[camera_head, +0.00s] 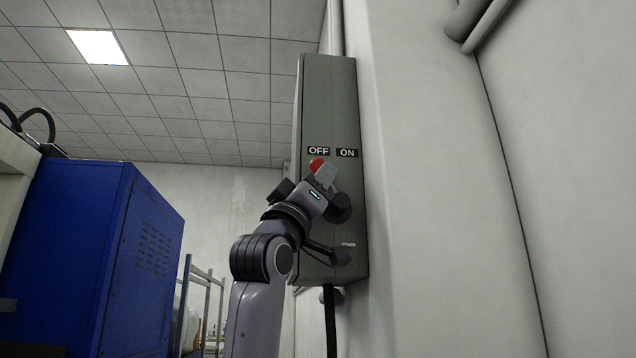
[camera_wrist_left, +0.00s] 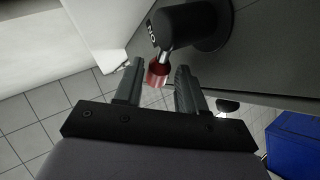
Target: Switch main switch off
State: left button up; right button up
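The main switch's red handle tip (camera_head: 316,163) shows just below the OFF label (camera_head: 318,151) on a grey switch box (camera_head: 328,105). The ON label (camera_head: 346,153) is to its right. In the left wrist view the red handle (camera_wrist_left: 157,73) sits on a metal stem from a black round hub (camera_wrist_left: 185,25). My left gripper (camera_wrist_left: 160,67) is open, with one finger on each side of the red handle and narrow gaps visible. In the head view my left gripper (camera_head: 324,176) covers much of the switch. My right gripper is not in view.
A white wall column (camera_head: 430,180) stands right of the box. A black cable (camera_head: 330,320) runs down from the box. A blue cabinet (camera_head: 100,250) stands at the left, with a metal rack (camera_head: 205,300) behind it.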

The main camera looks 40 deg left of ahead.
pick_arm(q)
jog(key=b+v, duration=0.2)
jog(key=v, duration=0.5)
dwell(0.3)
dwell(0.5)
